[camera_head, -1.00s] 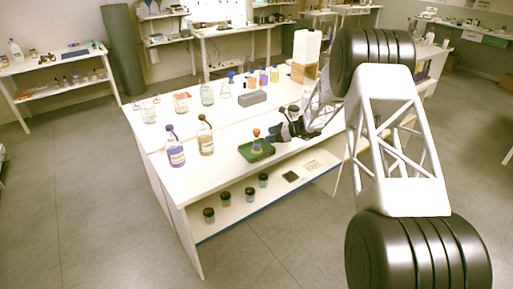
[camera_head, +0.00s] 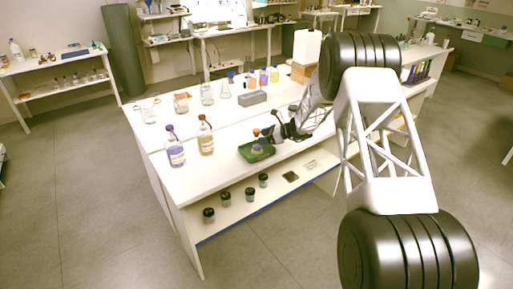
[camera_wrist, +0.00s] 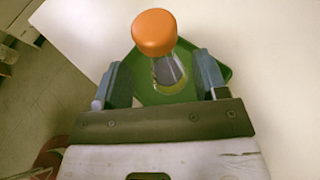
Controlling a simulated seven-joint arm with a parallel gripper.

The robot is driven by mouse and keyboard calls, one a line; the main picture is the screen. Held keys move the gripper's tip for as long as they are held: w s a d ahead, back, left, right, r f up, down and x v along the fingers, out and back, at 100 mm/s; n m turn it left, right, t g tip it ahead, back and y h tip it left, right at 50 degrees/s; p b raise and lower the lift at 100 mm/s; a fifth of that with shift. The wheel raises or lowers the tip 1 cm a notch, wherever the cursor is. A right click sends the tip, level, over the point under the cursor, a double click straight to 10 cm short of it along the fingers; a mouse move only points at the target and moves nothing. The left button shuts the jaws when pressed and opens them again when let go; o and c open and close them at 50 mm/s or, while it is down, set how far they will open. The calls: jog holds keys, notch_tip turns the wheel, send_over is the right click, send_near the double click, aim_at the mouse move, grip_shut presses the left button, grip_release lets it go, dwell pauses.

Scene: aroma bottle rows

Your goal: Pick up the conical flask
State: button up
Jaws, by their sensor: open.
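The conical flask (camera_wrist: 168,72) has an orange cap and clear glass with yellowish liquid low inside. It stands on a green tray (camera_wrist: 150,93) in the wrist view. In the head view the flask (camera_head: 257,149) is small, on the green tray (camera_head: 244,151) near the table's front edge. My gripper (camera_wrist: 155,72) is open, with one blue-grey finger on each side of the flask in the wrist picture. Gaps show between the fingers and the glass. In the head view my gripper (camera_head: 268,134) is close beside the flask's cap, reaching from the right.
Two capped bottles, one with purple liquid (camera_head: 176,155) and one with an orange-brown cap (camera_head: 206,140), stand left of the tray. A grey block (camera_head: 252,98) and several bottles stand farther back. Dark-lidded jars (camera_head: 226,198) are on the lower shelf.

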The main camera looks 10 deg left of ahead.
aim_at(257, 143)
jog(key=shift+x, duration=2)
jog(key=shift+f, duration=0.1)
jog(key=shift+c, duration=0.5)
grip_shut()
